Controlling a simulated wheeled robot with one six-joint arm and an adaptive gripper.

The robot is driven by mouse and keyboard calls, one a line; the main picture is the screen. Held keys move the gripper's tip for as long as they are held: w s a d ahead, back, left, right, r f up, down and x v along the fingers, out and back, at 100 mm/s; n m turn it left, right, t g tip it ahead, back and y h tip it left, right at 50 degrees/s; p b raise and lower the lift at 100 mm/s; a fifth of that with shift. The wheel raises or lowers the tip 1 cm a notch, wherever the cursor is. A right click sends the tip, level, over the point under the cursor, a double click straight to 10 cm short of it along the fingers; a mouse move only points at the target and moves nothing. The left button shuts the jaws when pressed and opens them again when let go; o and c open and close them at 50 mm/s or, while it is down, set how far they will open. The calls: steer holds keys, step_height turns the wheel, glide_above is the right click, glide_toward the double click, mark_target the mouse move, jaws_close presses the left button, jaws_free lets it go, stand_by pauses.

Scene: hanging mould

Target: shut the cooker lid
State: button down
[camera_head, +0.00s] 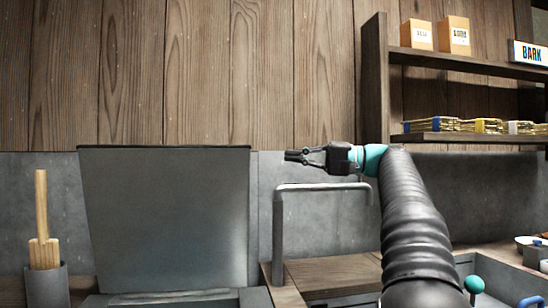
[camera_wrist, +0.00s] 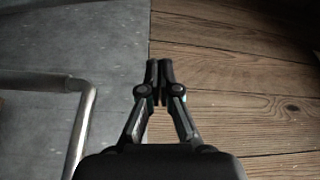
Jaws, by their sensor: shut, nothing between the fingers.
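The cooker lid (camera_head: 166,215) is a large grey panel standing upright at the left in the head view, open above the cooker, whose rim (camera_head: 180,298) shows at the bottom edge. My gripper (camera_head: 287,156) is to the right of the lid's upper right edge, apart from it in the picture, and points left. In the wrist view my gripper (camera_wrist: 158,64) is shut with its fingertips together and nothing between them. The lid cannot be made out clearly in the wrist view.
A bent grey metal pipe (camera_head: 279,235) rises below my gripper; it also shows in the wrist view (camera_wrist: 82,125). A holder with wooden sticks (camera_head: 46,285) stands at far left. Shelves (camera_head: 470,137) with boxes are at the right. The wooden wall (camera_head: 200,75) is behind.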

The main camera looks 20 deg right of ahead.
steer(key=f+x, duration=0.1)
steer(key=x, duration=0.8)
steer(key=shift+s+a+r+b, duration=0.1)
steer(key=shift+s+a+b, duration=0.1)
steer(key=shift+s, duration=0.45)
steer(key=shift+s+a+b, duration=0.2)
steer(key=shift+s, duration=0.45)
steer(key=shift+s+a+b, duration=0.15)
steer(key=shift+s+b, duration=0.05)
steer(key=shift+s, duration=0.45)
